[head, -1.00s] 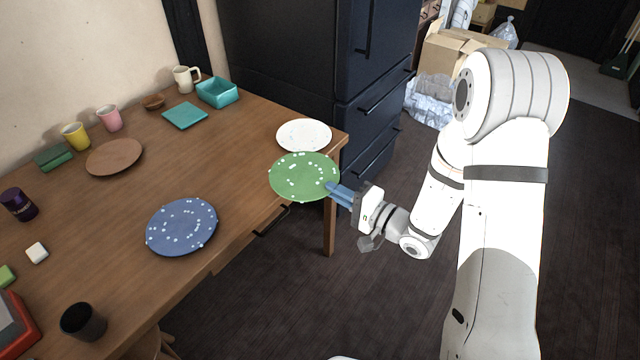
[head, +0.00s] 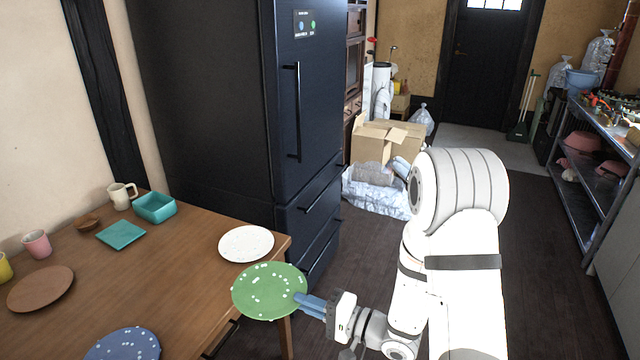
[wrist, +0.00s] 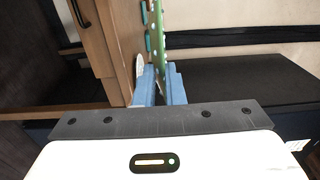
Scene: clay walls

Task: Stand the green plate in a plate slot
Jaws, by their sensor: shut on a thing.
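The green plate (head: 268,291) has white speckles and is held by its right edge, roughly level, at the table's right front corner in the head view. My gripper (head: 308,305) is shut on that edge with its blue fingers. In the wrist view the green plate (wrist: 159,62) shows edge-on between the blue fingertips (wrist: 160,86). I see no plate slot or rack in these frames.
A white speckled plate (head: 246,243) lies on the wooden table (head: 190,262) just behind the green plate. A blue plate (head: 124,345), brown plate (head: 41,288), teal square plate (head: 121,235) and teal box (head: 154,207) are further left. A dark fridge (head: 235,110) stands behind; dark floor is open at right.

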